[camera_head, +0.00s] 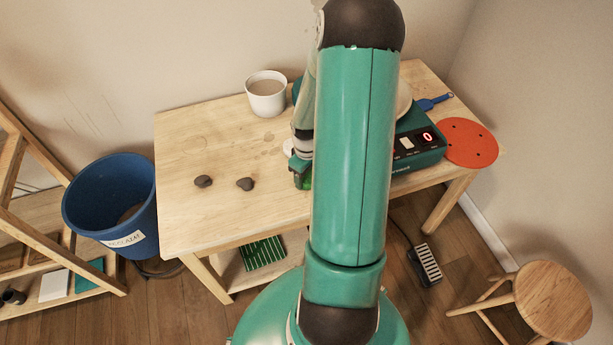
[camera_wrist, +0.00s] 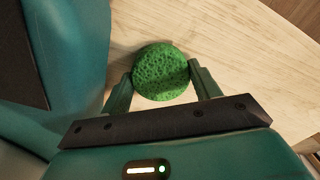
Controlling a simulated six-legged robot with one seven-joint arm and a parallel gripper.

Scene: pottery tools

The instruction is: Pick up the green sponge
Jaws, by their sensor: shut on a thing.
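The green sponge (camera_wrist: 160,72) is round and porous, and sits between my two fingertips in the wrist view. My gripper (camera_wrist: 160,80) is shut on it, with one finger against its left side and one against its right. Pale wood of the table shows just beyond the sponge; I cannot tell whether the sponge touches it. In the head view my gripper (camera_head: 301,168) is low over the table, left of my large arm link, and a little of the sponge (camera_head: 304,182) shows there. The rest is hidden by my arm.
The wooden table (camera_head: 185,150) holds a white cup (camera_head: 266,94), two dark lumps (camera_head: 203,181) at the left, a teal device (camera_head: 415,158) with a red display and an orange disc (camera_head: 470,143). A blue bucket (camera_head: 112,205) stands left of it, a stool (camera_head: 552,300) at right.

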